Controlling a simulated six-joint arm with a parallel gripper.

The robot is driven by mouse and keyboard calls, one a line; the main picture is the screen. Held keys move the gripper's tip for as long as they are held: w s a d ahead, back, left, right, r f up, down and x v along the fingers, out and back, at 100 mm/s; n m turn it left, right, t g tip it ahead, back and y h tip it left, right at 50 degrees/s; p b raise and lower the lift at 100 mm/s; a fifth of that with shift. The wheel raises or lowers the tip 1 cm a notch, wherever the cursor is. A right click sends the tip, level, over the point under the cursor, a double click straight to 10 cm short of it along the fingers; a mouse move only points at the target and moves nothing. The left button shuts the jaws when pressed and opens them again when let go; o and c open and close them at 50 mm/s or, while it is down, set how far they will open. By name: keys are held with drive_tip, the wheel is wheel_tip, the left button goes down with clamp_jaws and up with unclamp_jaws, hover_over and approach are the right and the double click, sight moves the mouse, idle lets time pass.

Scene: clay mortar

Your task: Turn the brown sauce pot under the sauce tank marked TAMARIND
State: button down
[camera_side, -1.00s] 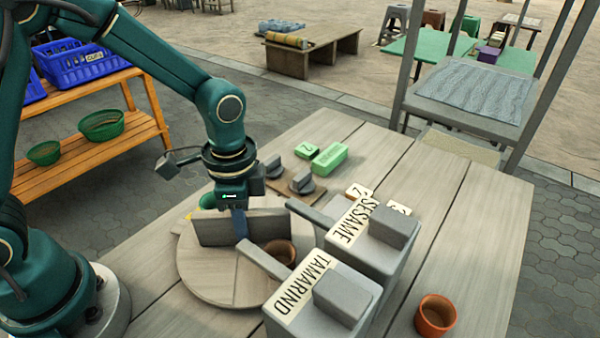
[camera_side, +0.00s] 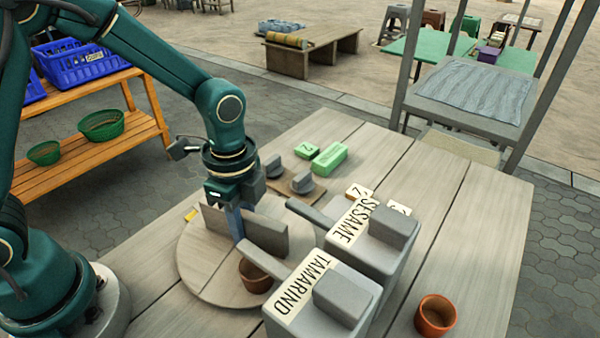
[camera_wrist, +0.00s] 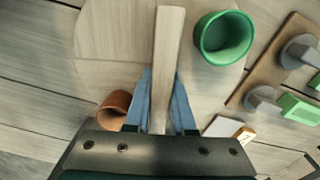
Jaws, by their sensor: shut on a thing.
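A round wooden turntable (camera_side: 205,270) lies on the table with an upright board (camera_side: 268,236) across it. My gripper (camera_side: 237,224) is shut on this board, and the wrist view shows the blue fingers (camera_wrist: 162,85) on both its sides. The brown pot (camera_side: 255,280) stands on the turntable, close by the spout bar of the tank marked TAMARIND (camera_side: 305,290); exact alignment is hard to tell. It also shows in the wrist view (camera_wrist: 112,110), partly hidden by my gripper. A green pot (camera_wrist: 224,38) is on the board's other side, hidden in the side view.
The SESAME tank (camera_side: 365,235) stands beside the TAMARIND tank. An orange-brown pot (camera_side: 435,314) stands at the table's right. Grey knobbed pieces (camera_side: 302,182) and green blocks (camera_side: 329,158) lie behind the turntable. The right side of the table is mostly clear.

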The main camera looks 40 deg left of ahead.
drive_tip(key=shift+m, duration=0.7)
drive_tip(key=c, duration=0.8)
unclamp_jaws()
drive_tip(key=shift+o, duration=0.2)
drive_tip(key=shift+r, duration=0.15)
wheel_tip(320, 180, up, 5)
drive_tip(key=shift+f, duration=0.1)
